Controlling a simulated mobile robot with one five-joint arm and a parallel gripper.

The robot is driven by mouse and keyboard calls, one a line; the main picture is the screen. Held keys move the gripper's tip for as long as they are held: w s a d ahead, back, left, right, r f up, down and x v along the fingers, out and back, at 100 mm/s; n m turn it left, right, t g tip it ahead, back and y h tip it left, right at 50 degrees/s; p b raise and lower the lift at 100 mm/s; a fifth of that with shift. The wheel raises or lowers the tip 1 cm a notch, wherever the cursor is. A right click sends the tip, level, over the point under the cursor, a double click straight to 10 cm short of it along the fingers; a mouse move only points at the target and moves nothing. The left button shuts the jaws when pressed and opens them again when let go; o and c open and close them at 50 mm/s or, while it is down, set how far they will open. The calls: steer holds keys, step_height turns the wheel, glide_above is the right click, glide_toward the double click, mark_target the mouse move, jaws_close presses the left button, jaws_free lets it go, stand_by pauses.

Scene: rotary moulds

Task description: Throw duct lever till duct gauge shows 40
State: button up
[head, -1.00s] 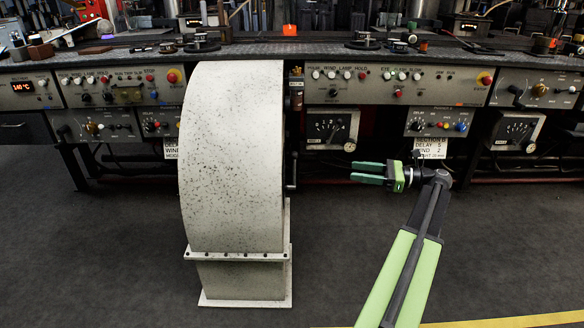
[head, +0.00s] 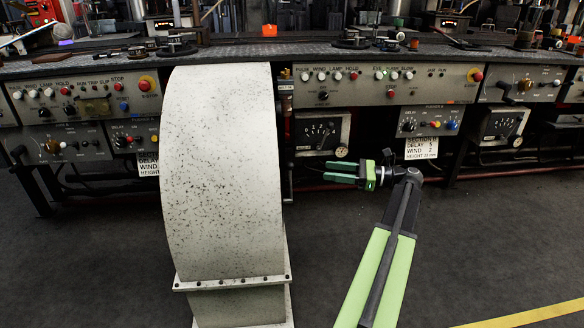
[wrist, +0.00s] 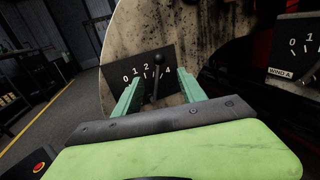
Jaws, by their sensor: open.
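The duct (head: 222,170) is a tall, speckled, pale curved casing in the head view. Its side fills the upper middle of the wrist view (wrist: 190,30). A black plate (wrist: 128,82) marked 0, 1, 2 and higher is on that side. A dark lever (wrist: 155,77) with a round knob stands upright in front of it. My gripper (head: 326,173) is open and empty, pointing left at the duct's right side with a small gap. In the wrist view, the lever shows between my fingertips (wrist: 160,88); its depth between them is unclear. I cannot tell which dial is the duct gauge.
The bench front (head: 370,84) carries buttons and knobs. A placard (head: 421,148) hangs below. The grey floor (head: 470,250) at right is clear.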

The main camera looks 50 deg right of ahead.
mark_target(290, 183)
steer(key=x, duration=1.2)
steer(key=shift+a, duration=0.2)
steer(key=shift+w, duration=0.15)
jaws_close()
stand_by(0.6)
